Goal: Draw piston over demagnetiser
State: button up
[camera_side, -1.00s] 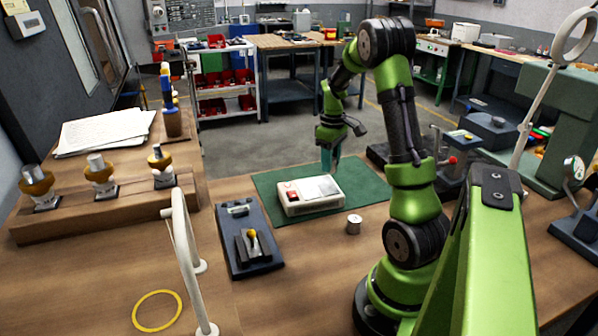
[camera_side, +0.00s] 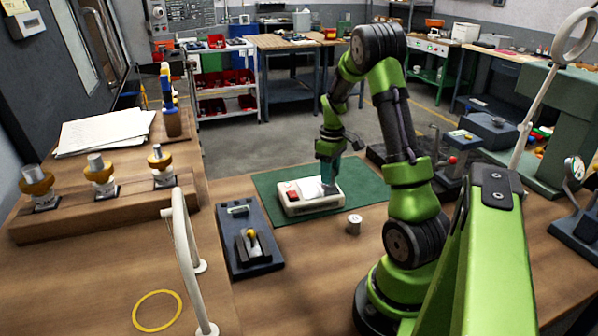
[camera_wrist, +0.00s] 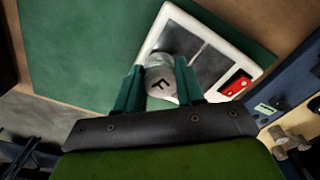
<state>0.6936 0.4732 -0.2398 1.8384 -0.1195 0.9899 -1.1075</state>
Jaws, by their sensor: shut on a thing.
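My gripper (camera_side: 328,188) is at the right part of the plate, fingers pointing down. In the wrist view, my gripper's teal fingers (camera_wrist: 158,88) are shut on the piston (camera_wrist: 161,82), a silvery cylinder with an F on its end face. The piston overlaps the plate's edge; whether it touches the plate I cannot tell.
A small metal cylinder (camera_side: 354,224) stands on the bench right of the demagnetiser. A dark fixture (camera_side: 248,240) lies to the left. A white rail (camera_side: 184,255) and a yellow ring (camera_side: 157,311) are nearer the camera. Brass-collared parts (camera_side: 100,176) stand on a wooden block.

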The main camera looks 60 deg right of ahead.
aim_at(319, 187)
jog(key=shift+f, duration=0.4)
dwell(0.4)
jog(key=shift+w+a, duration=0.9)
jog(key=shift+a, duration=0.05)
jog(key=shift+w+a, duration=0.1)
jog(key=shift+w+a, duration=0.3)
jog(key=shift+a, duration=0.05)
jog(key=shift+w, duration=0.1)
jog(key=shift+w+a, duration=0.3)
jog(key=shift+s+d, duration=0.45)
jog(key=shift+s, duration=0.05)
jog(key=shift+s+d, duration=0.1)
